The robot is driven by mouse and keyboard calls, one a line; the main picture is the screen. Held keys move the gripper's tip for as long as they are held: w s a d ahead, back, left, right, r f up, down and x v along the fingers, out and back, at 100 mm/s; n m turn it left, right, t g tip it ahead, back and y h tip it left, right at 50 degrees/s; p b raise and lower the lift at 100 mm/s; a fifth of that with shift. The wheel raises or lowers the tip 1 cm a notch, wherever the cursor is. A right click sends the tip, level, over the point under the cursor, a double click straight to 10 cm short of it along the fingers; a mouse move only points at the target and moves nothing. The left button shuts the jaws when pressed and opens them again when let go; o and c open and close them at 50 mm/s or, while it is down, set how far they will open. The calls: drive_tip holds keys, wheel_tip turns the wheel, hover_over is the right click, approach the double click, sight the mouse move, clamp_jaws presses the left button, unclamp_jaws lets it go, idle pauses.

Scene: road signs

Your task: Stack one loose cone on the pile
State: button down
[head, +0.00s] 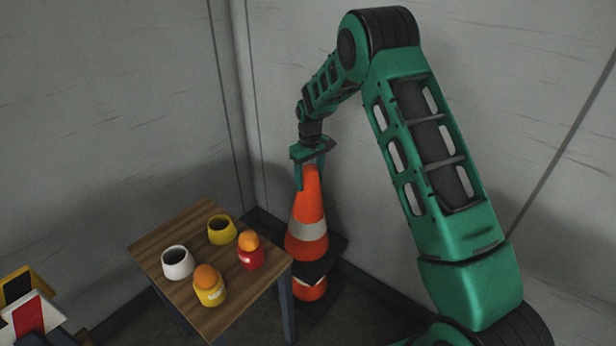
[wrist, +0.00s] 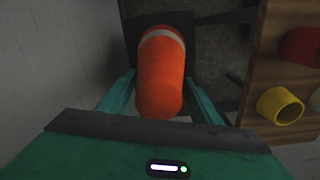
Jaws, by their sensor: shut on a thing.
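My gripper (head: 312,172) is shut on the top of an orange cone (head: 308,215) with a white band and a dark square base. The cone is upright and stands to the right of the small table. In the wrist view the held cone (wrist: 160,80) lies between the fingers, with its dark base beyond. Directly below it in the head view, part of another orange and white cone (head: 310,290) shows, low near the floor. The held cone's base hides its upper part. I cannot tell whether the held cone rests on it.
A wooden table (head: 190,236) stands close on the left. It bears a white cup (head: 177,263), a yellow cup (head: 221,230), and a yellow and a red cup with orange balls on top. Walls are close behind and right. Sign pieces (head: 32,312) show at lower left.

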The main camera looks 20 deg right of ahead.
drive_tip(key=shift+a+f, duration=0.1)
drive_tip(key=shift+f, duration=13.7)
drive_tip(key=shift+s+d+f, duration=0.1)
drive_tip(key=shift+s+d, duration=0.15)
drive_tip(key=shift+d, duration=0.25)
drive_tip(key=c, duration=0.5)
unclamp_jaws()
drive_tip(key=shift+f, duration=0.1)
drive_tip(key=shift+a, duration=0.1)
drive_tip(key=shift+w+r, duration=0.15)
drive_tip(key=shift+r, duration=0.4)
wheel_tip(320, 180, up, 10)
drive_tip(key=shift+f, duration=0.1)
